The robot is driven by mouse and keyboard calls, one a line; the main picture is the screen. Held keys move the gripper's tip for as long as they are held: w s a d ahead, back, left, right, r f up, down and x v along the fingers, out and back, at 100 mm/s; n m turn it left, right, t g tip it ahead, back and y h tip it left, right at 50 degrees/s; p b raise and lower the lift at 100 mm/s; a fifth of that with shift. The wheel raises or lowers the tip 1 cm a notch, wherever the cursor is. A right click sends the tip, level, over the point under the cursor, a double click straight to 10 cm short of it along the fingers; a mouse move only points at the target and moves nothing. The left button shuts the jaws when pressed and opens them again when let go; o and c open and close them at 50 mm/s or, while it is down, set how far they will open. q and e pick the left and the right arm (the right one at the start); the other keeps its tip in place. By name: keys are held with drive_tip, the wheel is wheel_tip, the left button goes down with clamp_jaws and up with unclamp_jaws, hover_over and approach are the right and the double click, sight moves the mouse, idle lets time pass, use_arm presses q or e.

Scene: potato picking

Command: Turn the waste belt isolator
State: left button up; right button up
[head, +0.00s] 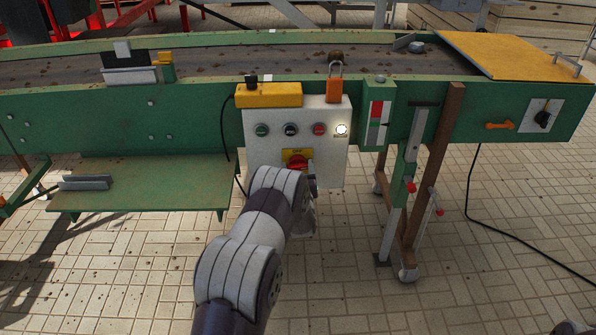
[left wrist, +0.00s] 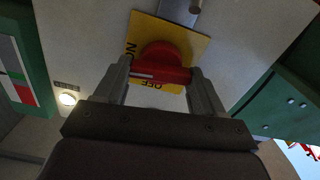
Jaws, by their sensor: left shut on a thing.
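The waste belt isolator is a red rotary knob (head: 297,162) on a yellow plate, low on the white control panel (head: 333,170). In the left wrist view the knob (left wrist: 162,64) sits between my two fingers, and the yellow plate (left wrist: 193,43) carries the words ON and OFF. My left gripper (left wrist: 160,78) is shut on the knob's grip bar. In the head view my left arm hides most of the gripper (head: 305,180) and part of the plate. My right gripper is not in view.
Above the knob are several buttons and a lit white lamp (head: 341,130). An orange padlock (head: 334,90) stands on the panel's top. The green conveyor (head: 190,120) runs behind. A black switch (head: 543,119) is at far right. A green shelf (head: 150,185) lies left.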

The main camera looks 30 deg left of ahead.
use_arm(q)
drive_tip(key=n+b, duration=0.2)
drive_tip(key=n, duration=0.2)
drive_tip(key=shift+f, duration=0.15)
drive_tip(key=n+b, duration=0.2)
drive_tip(key=n, duration=0.3)
drive_tip(key=shift+f, duration=0.1)
drive_tip(key=n+b, duration=0.2)
drive_tip(key=n, duration=0.1)
drive_tip(key=shift+s+a+n, duration=0.1)
drive_tip(key=shift+n, duration=0.2)
drive_tip(key=shift+n+b, duration=1.15)
drive_tip(key=shift+n, duration=0.75)
drive_tip(key=o, duration=1)
drive_tip(key=shift+o, duration=0.2)
drive_tip(key=p+v, duration=0.3)
drive_tip(key=v, duration=0.9)
drive_tip(key=shift+s, duration=0.35)
